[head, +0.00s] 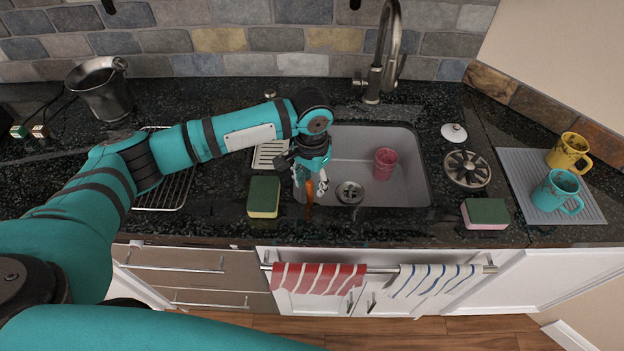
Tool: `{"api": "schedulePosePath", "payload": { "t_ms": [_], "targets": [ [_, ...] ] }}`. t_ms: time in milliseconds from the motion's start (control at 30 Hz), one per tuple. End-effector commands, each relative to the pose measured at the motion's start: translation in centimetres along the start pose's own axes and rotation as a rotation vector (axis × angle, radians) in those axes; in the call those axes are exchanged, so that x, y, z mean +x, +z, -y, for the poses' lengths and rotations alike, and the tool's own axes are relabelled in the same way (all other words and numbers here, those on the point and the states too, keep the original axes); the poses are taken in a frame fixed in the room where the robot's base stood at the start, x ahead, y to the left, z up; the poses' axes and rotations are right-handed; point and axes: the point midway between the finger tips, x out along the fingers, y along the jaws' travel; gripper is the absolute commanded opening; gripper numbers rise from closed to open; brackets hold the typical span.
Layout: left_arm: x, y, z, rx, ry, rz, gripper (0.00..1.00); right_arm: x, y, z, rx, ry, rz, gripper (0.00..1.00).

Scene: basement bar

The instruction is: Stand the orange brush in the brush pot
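The orange brush (309,190) shows as a narrow orange strip at the sink's left front corner, directly below my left gripper. My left gripper (310,182) points down there, its fingers apart on either side of the orange strip. I cannot tell whether they touch it. The gripper hides the brush's upper part. I cannot make out for certain which thing is the brush pot. A pinkish-red cup (385,163) stands upright in the sink (408,190), right of the gripper, with no brush visible in it. My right gripper is out of view.
Green-yellow sponge (263,196) lies left of the gripper; another sponge (485,213) lies right of the sink. A faucet (378,75) rises behind. A dark round strainer (467,169), a white lid (454,133), a yellow mug (568,152) and a teal mug (557,190) are at right.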

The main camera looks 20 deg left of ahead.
Motion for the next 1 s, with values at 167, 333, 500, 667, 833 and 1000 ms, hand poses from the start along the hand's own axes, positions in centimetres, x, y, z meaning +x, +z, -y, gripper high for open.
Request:
{"api": "schedulePosePath", "payload": {
  "t_ms": [167,333,500,667,833,1000],
  "targets": [
    [0.0,0.0,0.0,0.0,0.0,0.0,0.43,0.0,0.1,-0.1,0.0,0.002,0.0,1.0],
    [-0.5,0.0,0.0,0.0,0.0,-0.001,0.43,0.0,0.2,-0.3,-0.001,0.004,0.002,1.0],
    [-3.0,-0.1,0.0,0.001,0.001,-0.003,0.43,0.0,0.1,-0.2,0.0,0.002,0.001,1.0],
    [-6.5,-0.1,0.0,0.001,0.0,-0.004,0.43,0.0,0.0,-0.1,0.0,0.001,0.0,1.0],
    [-9.7,-0.1,0.0,0.001,-0.001,-0.003,0.43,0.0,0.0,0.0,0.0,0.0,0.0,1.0],
    [-11.5,0.0,0.0,0.0,0.0,-0.001,0.43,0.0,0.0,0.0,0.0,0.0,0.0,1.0]
  ]
}}
